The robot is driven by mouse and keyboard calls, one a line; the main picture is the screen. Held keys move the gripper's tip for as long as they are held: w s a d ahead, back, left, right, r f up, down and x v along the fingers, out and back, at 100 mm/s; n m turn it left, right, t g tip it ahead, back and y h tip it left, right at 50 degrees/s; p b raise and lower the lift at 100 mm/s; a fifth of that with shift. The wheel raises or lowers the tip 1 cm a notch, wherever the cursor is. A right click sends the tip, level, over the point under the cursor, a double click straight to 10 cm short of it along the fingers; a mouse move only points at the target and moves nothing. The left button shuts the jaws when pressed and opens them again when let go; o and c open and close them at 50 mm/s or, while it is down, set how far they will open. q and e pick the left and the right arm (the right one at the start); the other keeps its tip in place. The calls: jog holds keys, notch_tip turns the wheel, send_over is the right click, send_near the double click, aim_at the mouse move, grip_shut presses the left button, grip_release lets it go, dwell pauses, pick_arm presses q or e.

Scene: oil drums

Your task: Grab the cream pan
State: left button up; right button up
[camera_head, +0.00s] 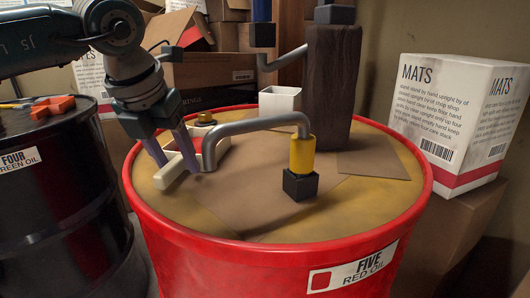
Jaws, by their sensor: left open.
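The cream pan (217,150) lies on the tan top of the red drum (160,218), left of centre. Its cream handle (170,178) points toward the lower left. A bent grey pipe partly hides the pan. My left gripper (177,167) comes down from the upper left, open. Its two purple-grey fingers are low over the handle, one toward its left and one toward its right. Whether they touch it I cannot tell. My right gripper is not in view.
The bent grey pipe (255,124) with a yellow collar and black end stands beside the pan. A black drum (55,200) is left; a MATS box (450,115) is right.

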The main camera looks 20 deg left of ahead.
pick_arm(q)
jog(key=shift+c, duration=0.3)
grip_shut()
jog(key=shift+w, duration=0.1)
dwell(1.0)
